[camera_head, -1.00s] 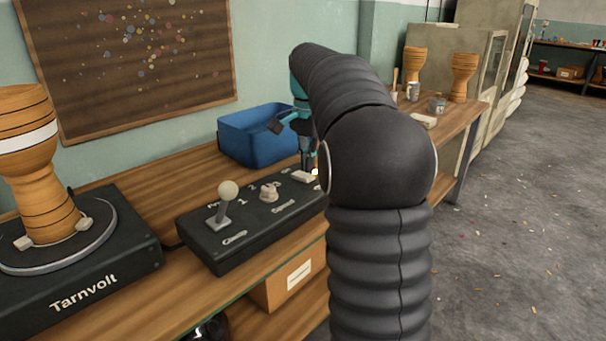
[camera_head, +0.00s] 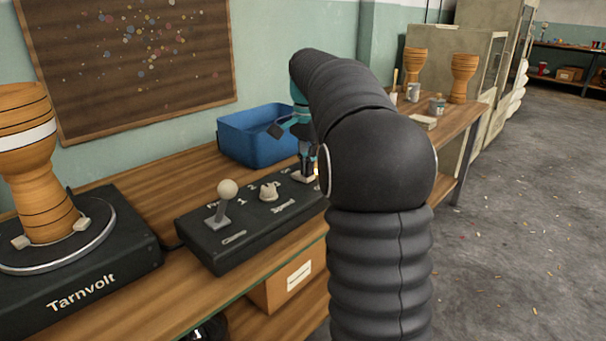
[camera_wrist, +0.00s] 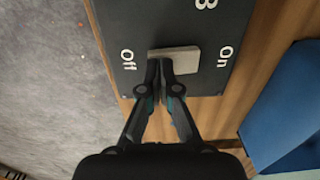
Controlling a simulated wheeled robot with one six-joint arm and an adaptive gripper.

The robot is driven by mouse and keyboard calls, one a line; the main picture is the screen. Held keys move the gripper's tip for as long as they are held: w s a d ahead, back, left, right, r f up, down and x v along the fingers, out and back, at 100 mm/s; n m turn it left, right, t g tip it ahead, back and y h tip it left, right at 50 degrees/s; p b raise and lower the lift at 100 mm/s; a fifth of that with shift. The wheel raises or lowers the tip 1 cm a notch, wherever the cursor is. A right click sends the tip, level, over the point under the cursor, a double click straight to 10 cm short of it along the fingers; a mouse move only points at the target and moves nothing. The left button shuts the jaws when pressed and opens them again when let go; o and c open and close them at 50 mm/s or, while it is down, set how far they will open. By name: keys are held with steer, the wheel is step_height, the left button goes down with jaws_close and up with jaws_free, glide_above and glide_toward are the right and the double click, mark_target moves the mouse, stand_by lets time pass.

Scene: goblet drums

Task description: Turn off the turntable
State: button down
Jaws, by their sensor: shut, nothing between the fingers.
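The turntable (camera_head: 97,236), a black box marked Tarnvolt with a round plate, stands at the left in the head view and carries a wooden goblet drum (camera_head: 40,170). Its black control box (camera_head: 228,243) has a ball-topped lever (camera_head: 222,202), a knob (camera_head: 269,191) and a pale rocker switch at the right end. In the wrist view the rocker switch (camera_wrist: 181,59) lies between the words Off at left and On at right. My gripper (camera_wrist: 160,68) is shut and empty, its fingertips at the near edge of the switch, toward the Off side. Contact is hard to tell.
A blue bin (camera_head: 250,140) stands behind the control box on the wooden bench (camera_head: 165,190). More goblet drums (camera_head: 463,78) and cups stand at the bench's far end. A cardboard box (camera_head: 285,285) is on the shelf below.

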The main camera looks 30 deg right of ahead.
steer(key=shift+f, duration=0.3)
steer(key=shift+r, duration=0.1)
step_height(320, 180, up, 5)
steer(key=p, duration=0.5)
steer(key=shift+r, duration=0.9)
